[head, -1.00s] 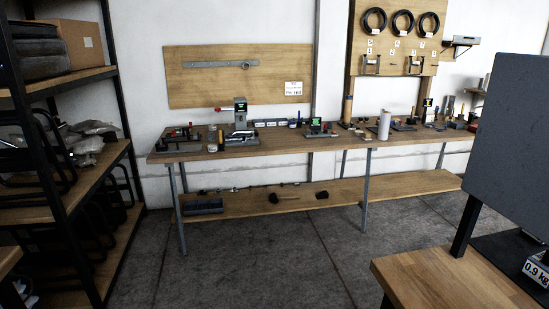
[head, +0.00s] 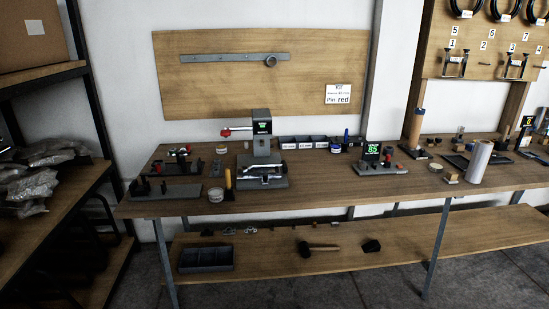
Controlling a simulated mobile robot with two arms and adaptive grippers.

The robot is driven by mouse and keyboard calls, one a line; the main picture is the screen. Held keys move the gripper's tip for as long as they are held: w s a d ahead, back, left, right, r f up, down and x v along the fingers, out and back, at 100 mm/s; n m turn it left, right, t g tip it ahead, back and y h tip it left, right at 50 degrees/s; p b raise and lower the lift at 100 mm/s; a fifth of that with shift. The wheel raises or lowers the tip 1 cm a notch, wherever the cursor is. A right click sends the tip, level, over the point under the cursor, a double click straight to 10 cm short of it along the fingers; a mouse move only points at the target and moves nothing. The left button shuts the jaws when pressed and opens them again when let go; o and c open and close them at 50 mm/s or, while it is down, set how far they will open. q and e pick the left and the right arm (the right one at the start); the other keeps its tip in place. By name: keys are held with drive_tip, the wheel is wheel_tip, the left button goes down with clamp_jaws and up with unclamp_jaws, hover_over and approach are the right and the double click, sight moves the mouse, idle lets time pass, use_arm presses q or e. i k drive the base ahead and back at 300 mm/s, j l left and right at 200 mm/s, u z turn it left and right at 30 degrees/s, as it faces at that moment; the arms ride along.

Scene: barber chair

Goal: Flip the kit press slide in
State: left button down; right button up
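The kit press (head: 262,152) stands on the left half of the wooden workbench (head: 310,194) in the head view. It has a grey upright head with a small green display, a red-tipped lever (head: 238,130) pointing left, and a dark base. Bright metal parts (head: 264,174) lie on the base. I cannot tell at this size which part is the slide or how far in it sits. Neither of my grippers is in view.
A shelf rack (head: 60,185) with bags and a box stands at the left. A small device with a green display (head: 372,153) and a white roll (head: 480,161) stand right on the bench. A lower shelf (head: 400,240) holds a mallet (head: 318,246) and a tray (head: 206,258). Floor shows below.

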sight(259, 172)
drive_tip(key=i+z, duration=0.1)
drive_tip(key=i, duration=0.55)
drive_tip(key=i+j+z, duration=0.1)
drive_tip(key=i, duration=0.55)
drive_tip(key=i+j+z, duration=0.1)
drive_tip(key=i, duration=0.55)
drive_tip(key=j, duration=0.1)
